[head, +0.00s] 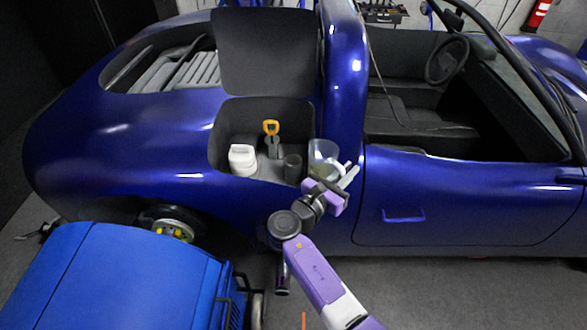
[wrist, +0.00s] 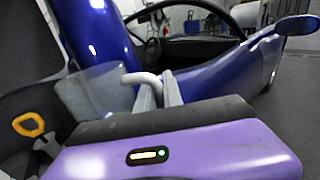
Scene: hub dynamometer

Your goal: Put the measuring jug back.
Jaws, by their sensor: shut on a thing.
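The measuring jug (head: 323,158) is a clear vessel at the right front edge of an open compartment (head: 230,112) in the blue car's side. My gripper (head: 348,174) is to the right of the jug and shut on its pale handle. In the wrist view the jug (wrist: 92,92) looks see-through and grey, and its handle (wrist: 143,79) runs into the fingers of my gripper (wrist: 160,92). I cannot tell whether the jug's base touches anything.
In the compartment stand a white container (head: 242,159), a yellow-handled tool (head: 271,128) and a dark cup (head: 293,168). The raised lid (head: 263,50) is behind them. The blue car door (head: 450,205) is at right. A blue cabinet (head: 120,275) stands front left.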

